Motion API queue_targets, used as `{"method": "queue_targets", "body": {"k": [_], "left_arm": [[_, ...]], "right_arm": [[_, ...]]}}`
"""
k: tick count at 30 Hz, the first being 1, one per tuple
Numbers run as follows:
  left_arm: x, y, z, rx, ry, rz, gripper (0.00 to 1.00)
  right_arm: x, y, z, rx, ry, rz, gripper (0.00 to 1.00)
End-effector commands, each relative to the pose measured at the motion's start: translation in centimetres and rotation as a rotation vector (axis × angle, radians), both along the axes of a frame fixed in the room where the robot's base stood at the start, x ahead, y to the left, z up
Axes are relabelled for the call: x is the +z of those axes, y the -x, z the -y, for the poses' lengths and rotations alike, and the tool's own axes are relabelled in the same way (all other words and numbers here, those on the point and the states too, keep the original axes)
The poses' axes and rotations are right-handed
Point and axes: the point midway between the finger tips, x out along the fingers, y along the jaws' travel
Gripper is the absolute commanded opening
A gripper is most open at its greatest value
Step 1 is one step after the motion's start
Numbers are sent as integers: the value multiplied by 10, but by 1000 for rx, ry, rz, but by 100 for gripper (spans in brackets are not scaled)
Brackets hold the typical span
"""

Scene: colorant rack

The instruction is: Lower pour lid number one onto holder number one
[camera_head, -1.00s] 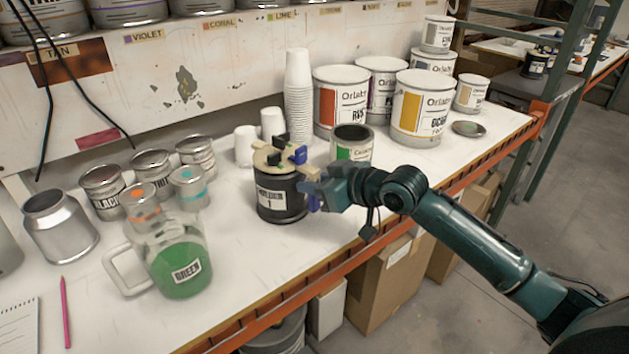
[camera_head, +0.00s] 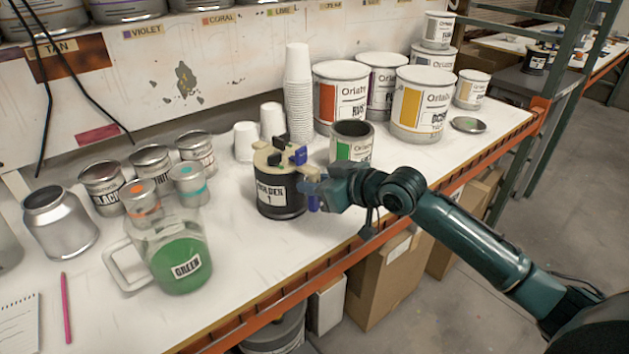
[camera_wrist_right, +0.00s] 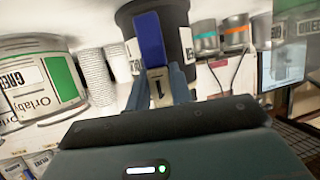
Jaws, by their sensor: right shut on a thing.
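Holder one (camera_head: 280,198) is a black can with a white label, standing upright on the bench in the head view. The tan pour lid (camera_head: 263,157), with black and blue parts on top, is at the holder's top; whether it is fully seated I cannot tell. My right gripper (camera_head: 312,193) is at the holder's right side, shut on the lid's blue handle. The wrist view shows the handle (camera_wrist_right: 149,40) and a tag marked 1 (camera_wrist_right: 158,87) between the fingers, with the black holder (camera_wrist_right: 180,30) close behind. My left gripper is not in view.
An open can with a green label (camera_head: 351,142) stands just behind my right gripper. Stacked white cups (camera_head: 298,95) and large paint cans (camera_head: 420,105) are at the back. A jug of green paint (camera_head: 180,255) is at left. The bench's front edge (camera_head: 330,266) is near.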

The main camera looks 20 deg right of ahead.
Motion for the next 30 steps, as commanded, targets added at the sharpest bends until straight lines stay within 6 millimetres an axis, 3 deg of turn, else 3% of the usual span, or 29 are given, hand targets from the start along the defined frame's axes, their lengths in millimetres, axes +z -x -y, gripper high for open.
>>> {"method": "queue_targets", "body": {"k": [7, 8, 17, 27, 30], "left_arm": [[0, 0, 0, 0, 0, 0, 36], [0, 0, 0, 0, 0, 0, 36], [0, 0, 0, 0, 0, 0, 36], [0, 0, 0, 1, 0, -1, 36], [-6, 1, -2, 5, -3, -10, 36]], "right_arm": [[0, 0, 0, 0, -1, 2, 0], [0, 0, 0, 0, -1, 2, 22], [0, 0, 0, 0, -1, 1, 47], [-1, 0, 0, 0, 0, -1, 47], [3, 11, 8, -1, 2, -1, 47]]}}
